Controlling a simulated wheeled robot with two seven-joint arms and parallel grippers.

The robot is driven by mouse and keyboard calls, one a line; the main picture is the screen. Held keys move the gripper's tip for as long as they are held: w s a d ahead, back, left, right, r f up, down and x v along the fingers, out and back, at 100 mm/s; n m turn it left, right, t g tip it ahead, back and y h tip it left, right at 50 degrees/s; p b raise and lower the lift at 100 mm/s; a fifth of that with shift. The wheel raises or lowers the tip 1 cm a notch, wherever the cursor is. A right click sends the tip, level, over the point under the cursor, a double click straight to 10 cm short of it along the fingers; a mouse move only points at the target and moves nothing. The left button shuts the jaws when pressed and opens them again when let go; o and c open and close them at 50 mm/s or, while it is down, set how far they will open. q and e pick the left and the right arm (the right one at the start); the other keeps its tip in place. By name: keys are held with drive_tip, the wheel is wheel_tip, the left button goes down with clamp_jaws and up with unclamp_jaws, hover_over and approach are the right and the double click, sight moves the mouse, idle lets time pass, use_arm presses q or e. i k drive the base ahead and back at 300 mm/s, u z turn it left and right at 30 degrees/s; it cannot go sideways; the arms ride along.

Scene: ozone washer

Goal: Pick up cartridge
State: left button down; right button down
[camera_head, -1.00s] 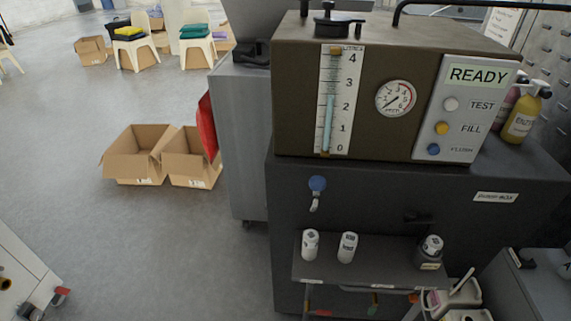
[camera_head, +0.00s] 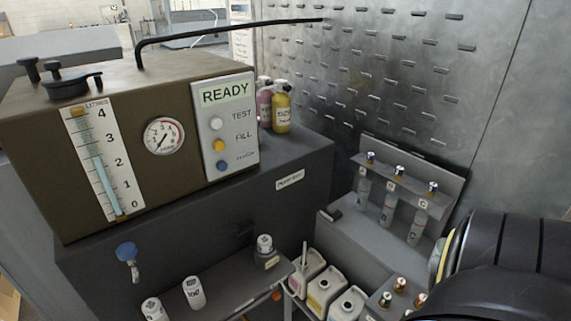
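Several grey cylinders with brass and blue caps stand in a rack (camera_head: 452,179) at the right; one is the middle cylinder (camera_head: 390,205). More capped cylinders (camera_head: 400,284) stand in a grey block at the bottom right. I cannot tell which of these is the cartridge. A black part of my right arm fills the lower right corner. Neither gripper shows.
The brown washer (camera_head: 50,150) with a gauge and a READY display stands at the left on a dark cabinet (camera_head: 190,225). Yellow (camera_head: 282,110) and pink (camera_head: 264,105) bottles stand behind it. White jugs (camera_head: 325,288) sit below the shelf. A metal wall (camera_head: 330,85) closes the back.

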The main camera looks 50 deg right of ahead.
sight(264, 241)
drive_tip(key=z, duration=1)
drive_tip(key=i, duration=0.6)
